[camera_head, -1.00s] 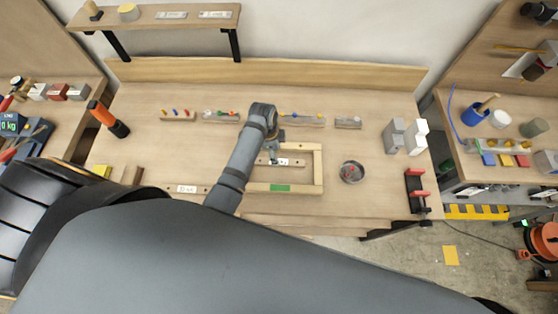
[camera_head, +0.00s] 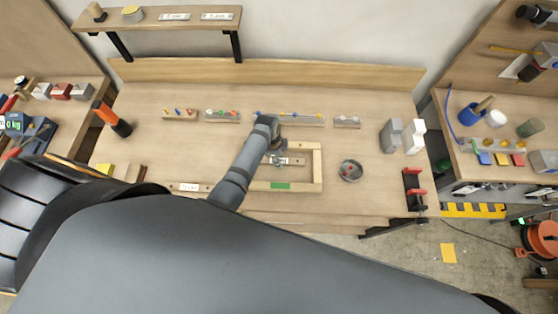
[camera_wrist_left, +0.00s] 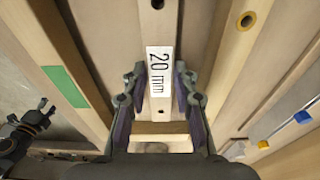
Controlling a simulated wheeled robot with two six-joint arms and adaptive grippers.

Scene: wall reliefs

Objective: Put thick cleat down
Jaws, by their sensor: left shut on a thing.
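The thick cleat (camera_wrist_left: 159,70) is a pale wooden bar with holes and a white "20 mm" label. My left gripper (camera_wrist_left: 160,88) is shut on it, with one finger on each side of the label. In the head view the left gripper (camera_head: 271,159) and the cleat (camera_head: 297,161) are within the outline of a light wooden frame (camera_head: 317,172) with a green strip on its front bar. My arm hides part of the frame's left side. I cannot tell whether the cleat touches the table.
Another labelled bar (camera_head: 190,187) lies at the table's front edge. Several rails with coloured pegs (camera_head: 222,115) stand along the back. A round dish (camera_head: 351,171) is right of the frame, with grey blocks (camera_head: 391,134) beyond. A red-handled clamp (camera_head: 414,188) sits at the right edge.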

